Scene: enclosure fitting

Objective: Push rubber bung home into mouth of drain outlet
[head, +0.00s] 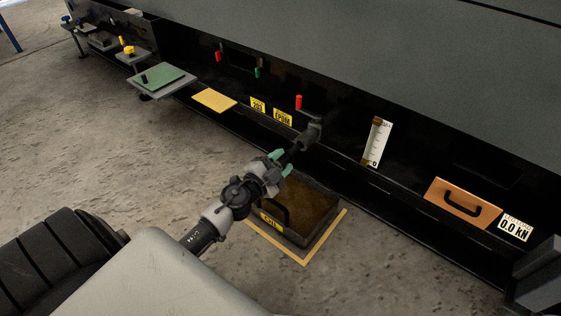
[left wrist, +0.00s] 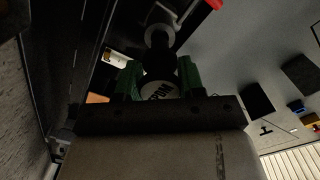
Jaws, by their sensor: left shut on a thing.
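My left gripper (head: 282,163), with green fingertips, is shut on the rubber bung, a dark piece just ahead of the fingers. In the left wrist view the bung (left wrist: 158,90) shows a pale face with dark lettering between the green fingers (left wrist: 158,80). The drain outlet (head: 313,131) is a dark grey bent pipe on the black enclosure, just beyond the fingertips. It also shows in the left wrist view (left wrist: 160,36), in line with the bung. The bung's far end is dark, so I cannot tell whether it touches or enters the mouth. My right gripper is not in view.
A dark drip tray (head: 322,228) with a brown inside stands on the floor below my gripper, within a yellow outline. A red handle (head: 299,102) is above the outlet. A gauge (head: 376,142), an orange panel (head: 462,202) and a 0.0 kN display (head: 515,228) are to the right.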

